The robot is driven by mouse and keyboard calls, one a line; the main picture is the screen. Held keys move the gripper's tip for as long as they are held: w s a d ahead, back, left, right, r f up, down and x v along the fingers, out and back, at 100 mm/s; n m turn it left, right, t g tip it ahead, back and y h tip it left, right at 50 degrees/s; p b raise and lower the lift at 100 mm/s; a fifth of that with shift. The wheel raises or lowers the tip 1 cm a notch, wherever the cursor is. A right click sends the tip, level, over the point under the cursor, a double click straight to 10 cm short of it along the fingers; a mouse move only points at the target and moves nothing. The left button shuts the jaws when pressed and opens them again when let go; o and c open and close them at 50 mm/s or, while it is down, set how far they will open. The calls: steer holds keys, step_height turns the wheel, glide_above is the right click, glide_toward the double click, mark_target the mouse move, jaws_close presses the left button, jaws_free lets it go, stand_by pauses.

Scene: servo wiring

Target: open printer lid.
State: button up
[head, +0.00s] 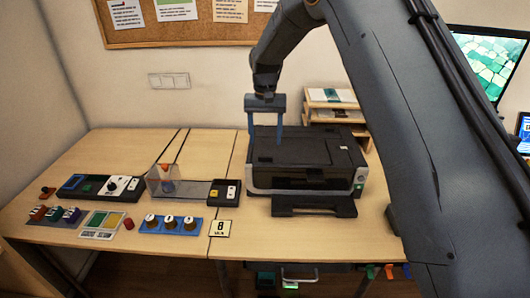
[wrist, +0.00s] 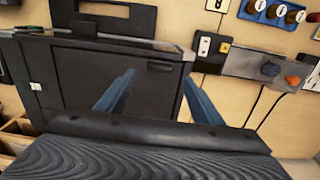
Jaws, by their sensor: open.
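The printer (head: 312,160) is a dark box with a light grey lower edge, standing at the right part of the desk. Its lid (head: 300,148) looks flat and shut on top. My gripper (head: 264,141) is open, with two blue fingers pointing down at the lid's left side. In the wrist view my gripper (wrist: 159,93) spans the lid's edge, one finger over the lid (wrist: 90,75) and the other beyond the printer's side. I cannot tell whether either finger touches the printer.
A dark output tray (head: 314,206) sticks out at the printer's front. Left of the printer stand a clear box (head: 166,186), a switch panel (head: 224,192) and a blue knob block (head: 171,224). A wooden paper rack (head: 333,104) stands behind. A monitor (head: 488,62) is at the right.

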mark_target(265, 156)
steer(key=shift+f+p, duration=1.25)
steer(key=shift+f, duration=2.3)
